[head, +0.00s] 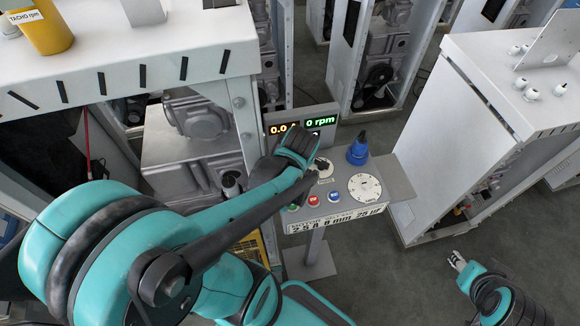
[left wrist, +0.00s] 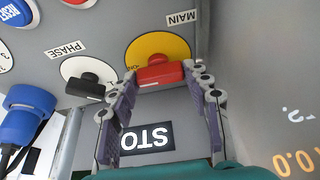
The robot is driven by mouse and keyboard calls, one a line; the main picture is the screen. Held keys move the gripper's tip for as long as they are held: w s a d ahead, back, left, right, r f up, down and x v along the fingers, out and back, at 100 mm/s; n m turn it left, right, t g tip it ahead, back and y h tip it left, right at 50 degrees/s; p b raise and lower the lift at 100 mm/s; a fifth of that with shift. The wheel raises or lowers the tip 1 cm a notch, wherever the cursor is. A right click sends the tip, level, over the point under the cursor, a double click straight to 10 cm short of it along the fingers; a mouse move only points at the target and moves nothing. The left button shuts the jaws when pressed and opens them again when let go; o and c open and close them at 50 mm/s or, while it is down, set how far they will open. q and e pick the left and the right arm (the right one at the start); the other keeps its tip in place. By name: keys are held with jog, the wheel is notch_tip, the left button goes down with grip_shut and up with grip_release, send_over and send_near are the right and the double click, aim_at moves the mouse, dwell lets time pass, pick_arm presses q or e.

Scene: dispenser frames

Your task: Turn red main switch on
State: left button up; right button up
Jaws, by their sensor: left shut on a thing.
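The red main switch (left wrist: 160,74) sits on a round yellow plate (left wrist: 150,45) beside a MAIN label, in the left wrist view. Its handle lies about crosswise in this picture. An ON mark at the plate's left edge is partly covered. My left gripper (left wrist: 158,84) has its fingertips on both sides of the red handle and is shut on it. In the head view my left gripper (head: 298,148) is over the grey control panel (head: 400,180), and the arm hides the red switch there. My right gripper (head: 457,261) hangs over the floor at lower right, too small to judge its opening.
A black PHASE switch (left wrist: 88,82) and a blue plug (left wrist: 30,105) are near the left fingers; the plug (head: 358,150) stands upright in the head view. The display (head: 320,122) is lit.

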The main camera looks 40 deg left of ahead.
pick_arm(q)
jog(key=o, duration=1.2)
jog(key=shift+c, duration=0.2)
jog(key=v, duration=1.2)
